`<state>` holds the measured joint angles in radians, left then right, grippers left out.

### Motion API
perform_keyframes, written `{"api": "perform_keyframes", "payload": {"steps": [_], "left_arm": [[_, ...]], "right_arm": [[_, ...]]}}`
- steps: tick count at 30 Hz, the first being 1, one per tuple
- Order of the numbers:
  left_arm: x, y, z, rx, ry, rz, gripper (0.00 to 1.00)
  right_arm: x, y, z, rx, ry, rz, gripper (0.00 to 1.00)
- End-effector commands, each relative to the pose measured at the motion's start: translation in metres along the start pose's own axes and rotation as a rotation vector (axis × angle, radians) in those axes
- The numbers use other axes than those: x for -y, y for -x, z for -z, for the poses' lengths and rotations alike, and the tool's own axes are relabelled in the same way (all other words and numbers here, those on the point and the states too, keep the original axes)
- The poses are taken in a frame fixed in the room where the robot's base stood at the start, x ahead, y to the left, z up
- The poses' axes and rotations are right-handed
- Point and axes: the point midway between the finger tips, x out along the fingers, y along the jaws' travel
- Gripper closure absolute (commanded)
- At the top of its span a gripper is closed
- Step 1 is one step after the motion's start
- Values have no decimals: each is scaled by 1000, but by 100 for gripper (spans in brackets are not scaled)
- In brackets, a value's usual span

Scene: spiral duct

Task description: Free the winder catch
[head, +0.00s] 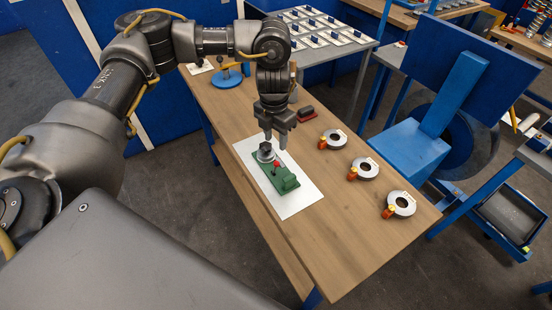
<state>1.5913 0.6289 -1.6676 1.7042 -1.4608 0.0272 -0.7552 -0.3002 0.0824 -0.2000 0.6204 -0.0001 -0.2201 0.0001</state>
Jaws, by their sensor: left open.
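A small green device (284,183) with a red knob or lever (277,164) and a dark round part with a grey ring (265,152) sits on a white sheet on the wooden table. I take it to be the winder; its catch is too small to tell apart. My left gripper (275,143) points down at the device's far end, with its fingers apart around or just above the dark round part. Whether the fingers touch it I cannot tell. My right gripper is not in view.
Several grey ring-shaped parts with orange and yellow bits (364,169) stand in a row on the right of the wooden table (345,230). A dark red block (306,114) lies behind the gripper. A blue machine (410,145) stands close to the right. The table's near end is clear.

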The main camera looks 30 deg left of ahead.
Motion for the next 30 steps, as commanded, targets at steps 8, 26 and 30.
{"api": "perform_keyframes", "payload": {"steps": [8, 26, 30], "left_arm": [[1, -51, 2, -5, 2, 3, 59], [1, -97, 0, 1, 0, 2, 59], [1, -97, 0, 1, 0, 2, 66]], "right_arm": [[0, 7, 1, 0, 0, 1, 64], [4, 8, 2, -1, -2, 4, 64], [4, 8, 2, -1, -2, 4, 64]]}}
